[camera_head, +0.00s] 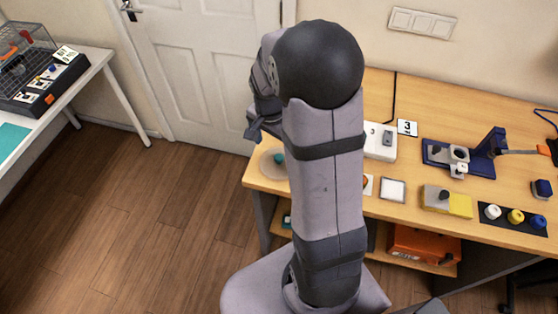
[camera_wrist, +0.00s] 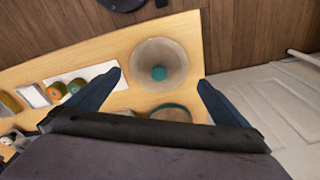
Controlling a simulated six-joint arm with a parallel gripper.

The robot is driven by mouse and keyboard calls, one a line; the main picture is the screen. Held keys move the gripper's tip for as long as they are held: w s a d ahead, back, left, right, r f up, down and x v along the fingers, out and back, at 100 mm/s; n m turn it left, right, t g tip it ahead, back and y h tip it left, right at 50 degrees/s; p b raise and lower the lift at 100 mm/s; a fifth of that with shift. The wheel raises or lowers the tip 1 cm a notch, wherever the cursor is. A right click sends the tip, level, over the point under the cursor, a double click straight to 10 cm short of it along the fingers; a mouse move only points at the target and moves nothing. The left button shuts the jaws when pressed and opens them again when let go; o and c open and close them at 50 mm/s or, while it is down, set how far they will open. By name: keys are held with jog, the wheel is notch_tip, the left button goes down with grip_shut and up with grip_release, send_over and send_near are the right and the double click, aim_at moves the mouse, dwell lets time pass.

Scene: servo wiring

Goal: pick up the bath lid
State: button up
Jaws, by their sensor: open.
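The bath lid (camera_wrist: 143,58) looks like a round, pale beige disc with a teal knob at its centre. It lies on the wooden table near its edge in the wrist view. In the head view the lid (camera_head: 268,168) shows at the table's left end, partly hidden by my arm. My gripper (camera_wrist: 158,78) is open, one finger on each side of the knob in the picture, with nothing between them. I cannot tell its height above the lid. A round vessel with a teal rim (camera_wrist: 170,107) shows behind the gripper body, mostly hidden.
A white plate with an orange and a green round piece (camera_wrist: 75,87) lies left of the lid in the wrist view. A blue stand (camera_head: 484,152), a grey and yellow block (camera_head: 448,201) and a dark strip of coloured knobs (camera_head: 513,218) stand farther right on the table.

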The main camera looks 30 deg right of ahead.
aim_at(279, 157)
jog(key=shift+s+f+p, duration=0.1)
jog(key=shift+f+p, duration=0.2)
jog(key=shift+d+f+p, duration=0.2)
jog(key=shift+f+p, duration=0.2)
jog(key=shift+f, duration=0.75)
jog(key=shift+d+f+p, duration=0.2)
jog(key=shift+f+p, duration=0.15)
jog(key=shift+f, duration=0.75)
jog(key=shift+c, duration=0.3)
jog(key=c, duration=0.8)
